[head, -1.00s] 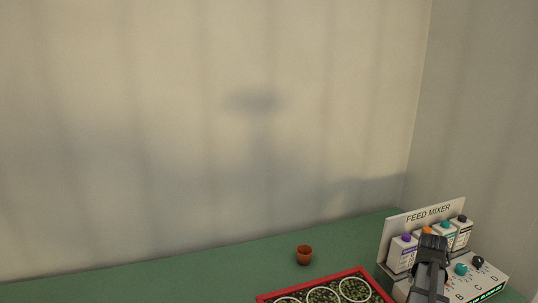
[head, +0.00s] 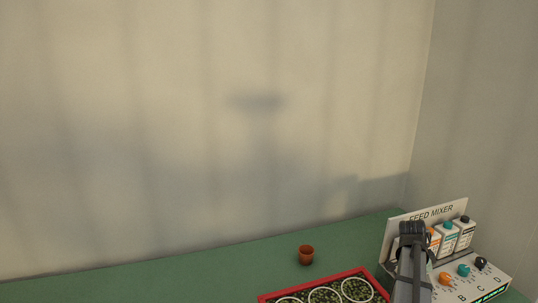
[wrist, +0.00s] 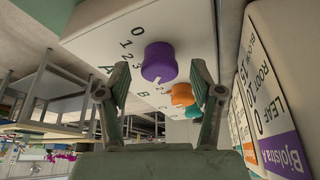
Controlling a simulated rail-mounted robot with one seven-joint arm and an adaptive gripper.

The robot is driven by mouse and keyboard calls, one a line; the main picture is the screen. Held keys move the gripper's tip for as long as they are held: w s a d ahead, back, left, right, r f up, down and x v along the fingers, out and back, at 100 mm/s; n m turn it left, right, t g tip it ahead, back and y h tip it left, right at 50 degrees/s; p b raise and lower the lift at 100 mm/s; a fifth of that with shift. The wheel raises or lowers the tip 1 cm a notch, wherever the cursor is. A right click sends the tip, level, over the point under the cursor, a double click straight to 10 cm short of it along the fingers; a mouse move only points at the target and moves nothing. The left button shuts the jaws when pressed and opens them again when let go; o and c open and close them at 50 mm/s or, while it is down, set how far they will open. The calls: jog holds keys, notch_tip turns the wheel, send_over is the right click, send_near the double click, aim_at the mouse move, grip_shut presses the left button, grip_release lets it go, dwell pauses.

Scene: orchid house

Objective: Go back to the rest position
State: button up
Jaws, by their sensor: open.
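My gripper (head: 412,228) is in front of the feed mixer (head: 462,287) at the right of the head view, hiding its left part. In the wrist view my gripper (wrist: 160,100) is open, with its two fingers apart and nothing between them. Beyond the fingertips is the mixer's panel with a purple knob (wrist: 159,62) beside a scale of numbers and the letter A. An orange knob (wrist: 182,94) and a teal knob farther along also show. The purple knob is hidden in the head view. I cannot tell whether a finger touches any knob.
Feed bottles (head: 447,236) stand along the back of the mixer, close beside my gripper. A red-rimmed tray (head: 343,273) with white rings lies left of the mixer. A small terracotta pot (head: 306,255) stands behind it. The green bench (head: 190,277) is clear at left.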

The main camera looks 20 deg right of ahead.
jog(key=shift+w+m+g, duration=0.1)
jog(key=shift+m+g, duration=0.3)
jog(key=shift+m, duration=0.8)
jog(key=shift+y, duration=0.3)
